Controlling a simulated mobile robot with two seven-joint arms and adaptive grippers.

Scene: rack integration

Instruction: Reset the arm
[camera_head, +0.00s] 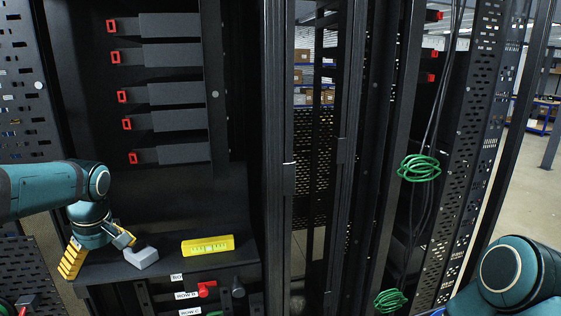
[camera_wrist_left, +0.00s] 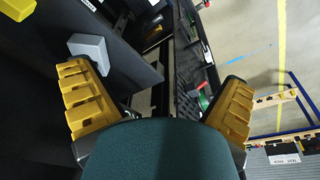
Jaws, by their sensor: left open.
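My left gripper (camera_head: 98,258) is at the lower left of the head view, by the left end of a dark shelf in the rack. Its two yellow fingers are spread wide with nothing between them. In the left wrist view the open gripper (camera_wrist_left: 155,78) also shows empty, with the shelf on the left and the floor on the right. My right arm (camera_head: 512,275) shows only in part at the lower right of the head view; its gripper is out of view.
A grey block (camera_head: 141,257) lies on the shelf just right of my left gripper; the left wrist view shows it (camera_wrist_left: 90,52) near a finger. A yellow level-like piece (camera_head: 207,245) lies further right. Several red-handled modules (camera_head: 178,92) sit above. Green cable coils (camera_head: 419,168) hang on the right.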

